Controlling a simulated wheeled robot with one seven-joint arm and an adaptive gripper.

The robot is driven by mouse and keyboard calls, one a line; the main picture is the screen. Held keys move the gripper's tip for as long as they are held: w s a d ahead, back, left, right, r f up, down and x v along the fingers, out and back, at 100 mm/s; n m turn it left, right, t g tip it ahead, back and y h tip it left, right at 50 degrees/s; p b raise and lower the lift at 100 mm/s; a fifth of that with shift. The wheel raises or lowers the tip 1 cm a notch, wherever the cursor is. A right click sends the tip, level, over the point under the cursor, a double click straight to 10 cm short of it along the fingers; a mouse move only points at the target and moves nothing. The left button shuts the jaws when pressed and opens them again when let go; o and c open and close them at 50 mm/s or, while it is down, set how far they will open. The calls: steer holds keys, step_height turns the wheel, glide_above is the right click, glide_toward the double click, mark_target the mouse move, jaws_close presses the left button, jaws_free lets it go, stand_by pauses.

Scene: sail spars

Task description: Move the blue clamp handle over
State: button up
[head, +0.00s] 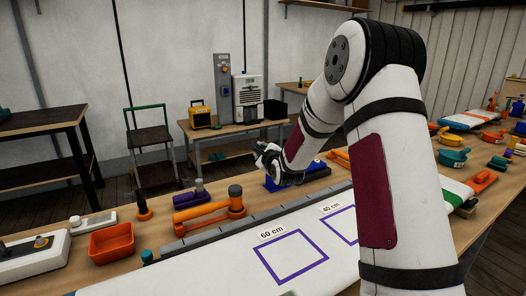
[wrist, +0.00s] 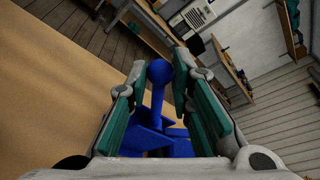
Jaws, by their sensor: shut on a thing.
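The blue clamp (head: 279,185) sits on the workbench behind the white board, partly hidden by my gripper and arm. In the wrist view its upright blue handle (wrist: 158,90) ends in a round knob and stands between my two teal finger pads. The blue base shows lower down between the fingers. My gripper (head: 268,158) is at the clamp in the head view, shut on the handle. Its exact contact with the handle is hard to see.
A white board with purple squares (head: 291,257) lies in front of the clamp, along a grey rail. An orange clamp (head: 208,211), a purple tool (head: 188,197) and an orange tray (head: 111,243) stand to the left. Several coloured clamps (head: 452,158) lie at the right.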

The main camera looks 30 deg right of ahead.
steer(key=shift+f, duration=0.2)
steer(key=shift+s+a+f+b, duration=0.1)
steer(key=shift+a+f+b, duration=0.6)
steer(key=shift+a+f, duration=0.4)
steer(key=shift+f, duration=0.15)
steer(key=shift+o, duration=0.8)
steer(key=shift+a+f+b, duration=0.3)
steer(key=shift+f+b, duration=0.2)
steer(key=shift+f, duration=0.3)
steer(key=shift+a+f+b, duration=0.25)
steer(key=shift+f+b, duration=0.2)
steer(key=shift+f, duration=0.35)
steer(key=shift+o, duration=0.3)
steer(key=shift+f+b, duration=0.4)
steer(key=shift+f, duration=0.25)
